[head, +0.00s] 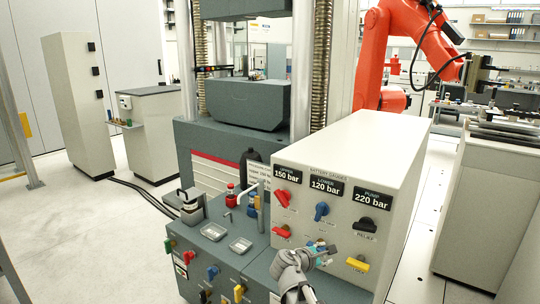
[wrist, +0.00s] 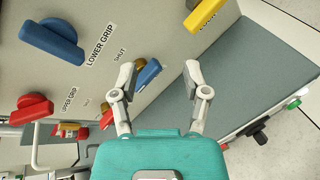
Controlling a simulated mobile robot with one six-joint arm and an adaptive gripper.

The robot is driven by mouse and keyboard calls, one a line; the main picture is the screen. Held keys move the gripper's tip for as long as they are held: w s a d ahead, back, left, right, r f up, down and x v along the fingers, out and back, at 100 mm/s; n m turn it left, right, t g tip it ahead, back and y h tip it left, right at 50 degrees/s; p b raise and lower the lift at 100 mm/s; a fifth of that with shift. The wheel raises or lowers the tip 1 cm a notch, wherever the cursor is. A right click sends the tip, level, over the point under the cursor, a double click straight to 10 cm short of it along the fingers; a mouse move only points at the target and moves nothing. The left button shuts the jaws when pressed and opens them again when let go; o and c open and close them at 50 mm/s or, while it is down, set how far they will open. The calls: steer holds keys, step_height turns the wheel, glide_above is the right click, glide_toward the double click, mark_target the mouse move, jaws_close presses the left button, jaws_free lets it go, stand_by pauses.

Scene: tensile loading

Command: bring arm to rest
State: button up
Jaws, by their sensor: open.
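My gripper (head: 322,246) is in front of the light control box in the head view, low and near the centre, with my grey arm behind it. In the wrist view its two grey fingers (wrist: 160,82) stand apart over a teal body, with nothing held. A blue handle (wrist: 148,72) shows between the fingertips; I cannot tell whether the left finger touches it. A blue LOWER GRIP knob (wrist: 52,42) and a red UPPER GRIP knob (wrist: 32,109) are to the left.
The control box (head: 395,150) carries red, blue, black and yellow (head: 357,264) knobs close to my gripper. A grey bench (head: 215,265) with small trays and bottles is left of it. An orange robot arm (head: 375,50) stands behind. Open floor (head: 80,230) lies at left.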

steer(key=s+d+f+m+g+y, duration=0.35)
steer(key=s+f+m+g, duration=0.2)
steer(key=f+m, duration=0.2)
steer(key=s+a+f+m+g+y, duration=0.2)
steer(key=s+m+y, duration=0.1)
steer(key=s+m, duration=0.2)
steer(key=s+a+f+m+g+y, duration=0.2)
steer(key=s+m+y, duration=0.2)
steer(key=s+m, duration=0.2)
step_height(320, 180, up, 24)
steer(key=p, duration=2.4)
steer(key=shift+w+d+f, duration=0.15)
steer(key=shift+w+f, duration=0.05)
steer(key=shift+w, duration=0.05)
stand_by(1.1)
